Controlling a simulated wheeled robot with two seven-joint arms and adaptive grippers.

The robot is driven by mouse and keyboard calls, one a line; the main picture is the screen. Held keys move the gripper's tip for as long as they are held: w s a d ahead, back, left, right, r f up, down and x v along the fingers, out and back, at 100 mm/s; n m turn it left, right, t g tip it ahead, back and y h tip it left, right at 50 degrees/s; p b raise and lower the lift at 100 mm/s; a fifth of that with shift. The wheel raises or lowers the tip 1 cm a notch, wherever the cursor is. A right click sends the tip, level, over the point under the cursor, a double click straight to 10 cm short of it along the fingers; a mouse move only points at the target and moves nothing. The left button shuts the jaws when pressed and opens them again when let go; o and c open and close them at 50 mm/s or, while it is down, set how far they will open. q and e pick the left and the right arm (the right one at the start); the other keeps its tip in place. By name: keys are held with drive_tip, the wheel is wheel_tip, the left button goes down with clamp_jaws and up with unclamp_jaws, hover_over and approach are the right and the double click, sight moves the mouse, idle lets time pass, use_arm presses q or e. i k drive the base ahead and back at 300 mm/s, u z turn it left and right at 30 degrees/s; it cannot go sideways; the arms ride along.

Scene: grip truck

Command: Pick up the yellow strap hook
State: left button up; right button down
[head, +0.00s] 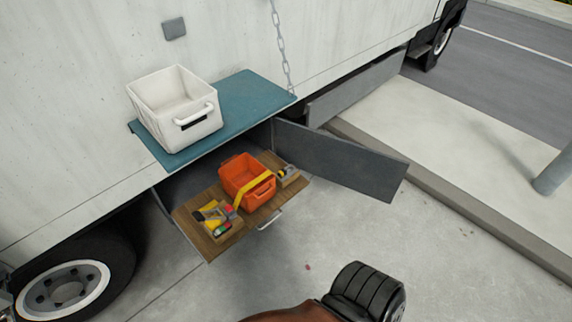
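A yellow strap (253,190) runs diagonally across the front of an orange bin (238,174). The bin stands on a wooden pull-out tray (207,249) below the truck's side. The strap's upper right end is by a small grey and yellow piece (287,173) at the tray's right side. Its lower left end is near a group of small tools (214,216), yellow, red and green. The hook itself is too small to make out clearly. Neither of my grippers is in view.
A teal shelf (254,98) with a white bin (172,104) on it overhangs the tray's back. An open grey door panel (340,160) sticks out right of the tray. A chain (281,50) hangs to the shelf. Clear pavement lies in front; a truck wheel (66,288) is at left.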

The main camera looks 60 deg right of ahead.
sight(281, 173)
drive_tip(key=z, duration=0.6)
drive_tip(key=i, duration=1.1)
drive_tip(key=z, duration=1.05)
